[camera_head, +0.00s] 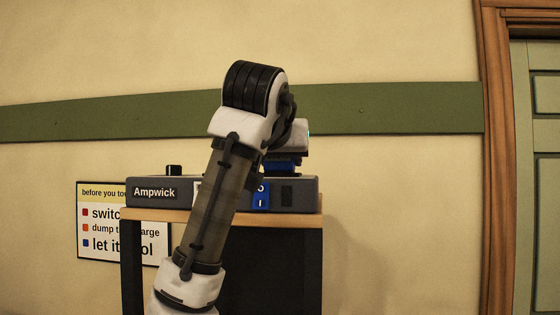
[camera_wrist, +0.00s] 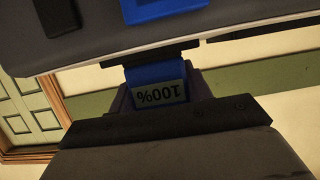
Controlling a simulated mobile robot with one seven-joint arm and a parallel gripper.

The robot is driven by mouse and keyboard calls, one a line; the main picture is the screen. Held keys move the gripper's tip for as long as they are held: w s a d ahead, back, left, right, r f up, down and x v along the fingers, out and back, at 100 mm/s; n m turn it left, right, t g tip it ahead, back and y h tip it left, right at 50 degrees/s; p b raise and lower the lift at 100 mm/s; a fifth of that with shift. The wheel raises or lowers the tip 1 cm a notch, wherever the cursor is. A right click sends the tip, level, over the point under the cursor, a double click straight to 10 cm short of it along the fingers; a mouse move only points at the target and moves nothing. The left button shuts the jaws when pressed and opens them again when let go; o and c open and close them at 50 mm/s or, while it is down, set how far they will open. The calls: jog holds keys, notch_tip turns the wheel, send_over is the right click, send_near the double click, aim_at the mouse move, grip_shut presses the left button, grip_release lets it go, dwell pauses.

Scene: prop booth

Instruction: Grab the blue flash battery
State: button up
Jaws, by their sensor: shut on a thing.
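The blue flash battery (camera_wrist: 156,75) shows in the wrist view between the fingers of my gripper (camera_wrist: 158,92). Its face reads 100%, upside down in the picture. My gripper is shut on it, with a dark finger on each side. A black piece joins the battery's far end, close against the edge of the grey Ampwick unit (camera_wrist: 95,38). I cannot tell whether the battery is still seated in the unit. In the head view a bit of the blue battery (camera_head: 280,167) shows just above the Ampwick unit (camera_head: 300,194); my arm hides part of both.
The unit stands on a wood-topped dark stand (camera_head: 310,222). Its front has a blue O/I switch (camera_head: 261,196), and a black knob (camera_head: 174,170) is on top. A warning sign (camera_head: 100,215) is on the wall behind at left. A green door (camera_head: 545,160) is at right.

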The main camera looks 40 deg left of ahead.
jog(key=c, duration=0.3)
jog(key=shift+r, duration=0.1)
